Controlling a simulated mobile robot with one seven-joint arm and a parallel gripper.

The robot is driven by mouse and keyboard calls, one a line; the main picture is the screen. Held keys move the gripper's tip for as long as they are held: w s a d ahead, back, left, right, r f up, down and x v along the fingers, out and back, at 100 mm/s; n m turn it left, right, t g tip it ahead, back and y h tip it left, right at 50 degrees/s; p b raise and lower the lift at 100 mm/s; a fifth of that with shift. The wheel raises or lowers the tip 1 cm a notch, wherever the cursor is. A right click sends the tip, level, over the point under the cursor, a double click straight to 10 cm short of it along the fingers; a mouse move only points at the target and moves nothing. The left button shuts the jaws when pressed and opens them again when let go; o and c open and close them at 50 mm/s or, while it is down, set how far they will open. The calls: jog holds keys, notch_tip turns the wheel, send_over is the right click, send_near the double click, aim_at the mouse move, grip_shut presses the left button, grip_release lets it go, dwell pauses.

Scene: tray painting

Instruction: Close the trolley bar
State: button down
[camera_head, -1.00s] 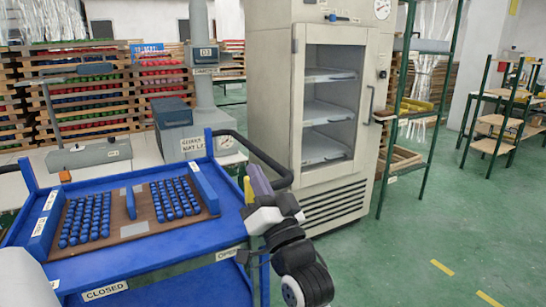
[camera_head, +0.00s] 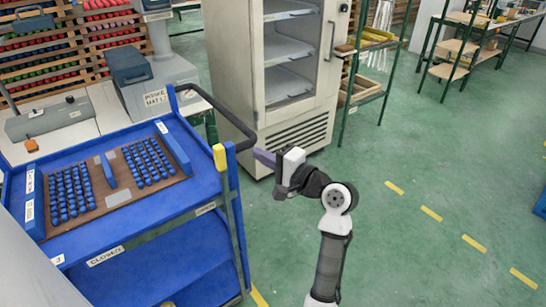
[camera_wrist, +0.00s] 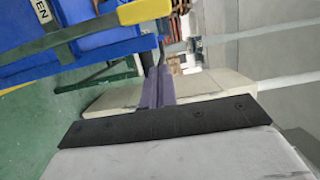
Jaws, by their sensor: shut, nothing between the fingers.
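The blue trolley (camera_head: 150,228) stands at the left in the head view, with labels on its front edge; one reads CLOSED. The trolley bar (camera_head: 234,215) is a thin grey-green bar with a yellow grip (camera_head: 219,157) on top, at the trolley's right corner near the black push handle. In the wrist view the yellow grip (camera_wrist: 145,11) shows at the top, with the bar running left from it. My gripper (camera_head: 262,157) has purple fingers, shut and empty, pointing left. It is to the right of the yellow grip, apart from it. The fingers also show in the wrist view (camera_wrist: 157,88).
A tray (camera_head: 120,195) with rows of blue pieces lies on the trolley top. A beige cabinet (camera_head: 297,130) with shelves stands behind my gripper. A green rack (camera_head: 372,85) is to its right. The green floor at the right is open.

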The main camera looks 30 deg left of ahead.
jog(key=s+a+p, duration=0.2)
jog(key=s+a, duration=0.1)
jog(key=a, duration=0.2)
jog(key=shift+a, duration=0.3)
jog(key=shift+s, duration=0.2)
